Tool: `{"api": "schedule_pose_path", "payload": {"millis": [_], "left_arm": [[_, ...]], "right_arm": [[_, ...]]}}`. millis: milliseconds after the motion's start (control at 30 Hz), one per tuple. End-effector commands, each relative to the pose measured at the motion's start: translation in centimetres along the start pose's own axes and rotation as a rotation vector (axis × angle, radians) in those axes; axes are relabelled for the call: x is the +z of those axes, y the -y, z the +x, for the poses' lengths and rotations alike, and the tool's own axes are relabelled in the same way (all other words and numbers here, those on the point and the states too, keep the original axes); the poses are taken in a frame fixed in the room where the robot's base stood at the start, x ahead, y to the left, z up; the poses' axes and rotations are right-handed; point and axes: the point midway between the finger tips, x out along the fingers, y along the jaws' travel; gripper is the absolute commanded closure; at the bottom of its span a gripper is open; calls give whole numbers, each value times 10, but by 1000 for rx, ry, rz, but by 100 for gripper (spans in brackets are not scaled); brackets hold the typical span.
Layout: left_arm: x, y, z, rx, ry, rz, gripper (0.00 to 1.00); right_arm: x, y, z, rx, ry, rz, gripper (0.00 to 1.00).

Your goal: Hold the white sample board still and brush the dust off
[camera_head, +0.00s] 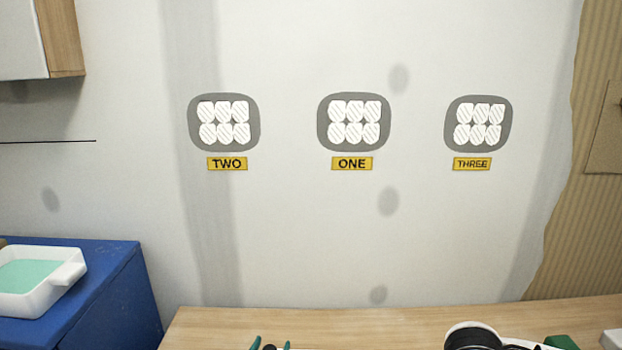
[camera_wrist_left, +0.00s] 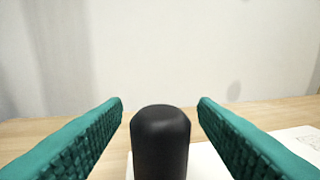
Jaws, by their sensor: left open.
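My left gripper (camera_head: 271,343) shows only as two teal fingertips at the bottom edge of the head view. In the left wrist view its teal fingers (camera_wrist_left: 161,101) are open, one on each side of an upright black rounded post or handle (camera_wrist_left: 160,145), with a gap on both sides. A flat white surface (camera_wrist_left: 208,162) lies under and behind the black piece; it may be the sample board, but most of it is hidden. I cannot make out a brush or dust.
The wooden tabletop (camera_head: 340,318) runs along the bottom, against a pale wall with labels TWO (camera_head: 227,164), ONE (camera_head: 352,164) and THREE (camera_head: 472,164). A white tray (camera_head: 68,275) of green liquid sits on a blue cabinet (camera_head: 115,290). A green object (camera_head: 561,342) is at lower right.

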Motion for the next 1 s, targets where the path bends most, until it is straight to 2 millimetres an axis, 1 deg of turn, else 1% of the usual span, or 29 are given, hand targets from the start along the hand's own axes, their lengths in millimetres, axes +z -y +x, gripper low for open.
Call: {"api": "schedule_pose_path", "payload": {"millis": [333, 700, 967, 1000], "left_arm": [[0, 0, 1, 0, 0, 0, 47], [0, 0, 17, 0, 0, -1, 47], [0, 0, 18, 0, 0, -1, 47], [0, 0, 18, 0, 0, 0, 53]], "right_arm": [[0, 0, 0, 0, 1, 0, 73], [0, 0, 5, 0, 1, 0, 73], [0, 0, 5, 0, 1, 0, 73], [0, 0, 5, 0, 1, 0, 73]]}}
